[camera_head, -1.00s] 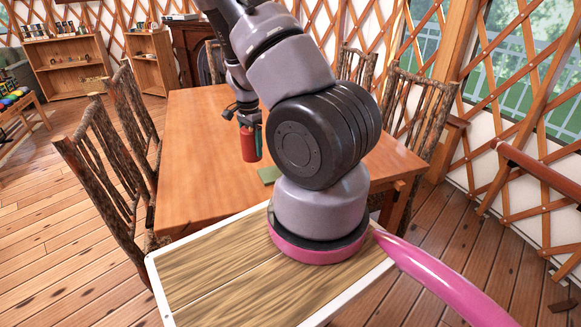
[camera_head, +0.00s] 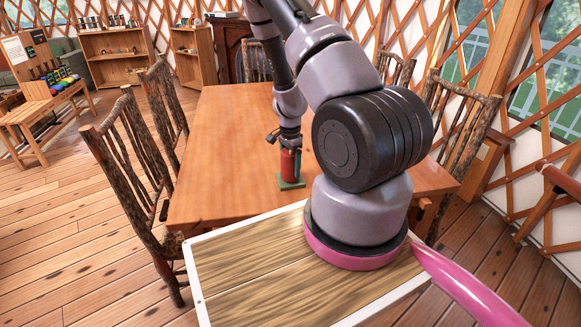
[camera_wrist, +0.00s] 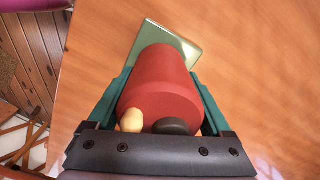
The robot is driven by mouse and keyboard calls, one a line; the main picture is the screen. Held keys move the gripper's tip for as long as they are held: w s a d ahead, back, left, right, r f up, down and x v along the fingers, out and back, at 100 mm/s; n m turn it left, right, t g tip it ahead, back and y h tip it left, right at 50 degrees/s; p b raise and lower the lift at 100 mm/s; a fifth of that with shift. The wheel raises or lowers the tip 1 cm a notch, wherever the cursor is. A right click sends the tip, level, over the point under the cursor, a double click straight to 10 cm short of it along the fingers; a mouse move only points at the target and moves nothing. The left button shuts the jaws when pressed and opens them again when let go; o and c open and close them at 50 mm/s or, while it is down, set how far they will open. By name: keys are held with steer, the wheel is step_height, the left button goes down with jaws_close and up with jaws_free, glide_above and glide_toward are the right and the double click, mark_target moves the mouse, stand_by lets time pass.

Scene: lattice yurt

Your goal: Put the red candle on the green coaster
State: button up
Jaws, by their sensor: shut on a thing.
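The red candle (camera_head: 290,164) is upright over the green coaster (camera_head: 282,184) on the wooden table, and its lower end lines up with the coaster. I cannot tell whether it touches or hangs just above. My gripper (camera_head: 289,150) is shut on the candle from above. In the wrist view the candle (camera_wrist: 160,85) sits between the teal fingers of my gripper (camera_wrist: 162,95), with the coaster (camera_wrist: 185,42) showing beyond its far end. The candle hides part of the coaster.
The wooden table (camera_head: 225,150) is otherwise bare around the coaster. Rustic chairs stand at its left (camera_head: 130,165) and right (camera_head: 465,120). Shelves (camera_head: 115,55) and a bench with colourful items (camera_head: 45,105) are farther back on the left.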

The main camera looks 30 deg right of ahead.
steer(key=shift+f, duration=0.25)
steer(key=shift+f, duration=0.15)
steer(key=o, duration=1.4)
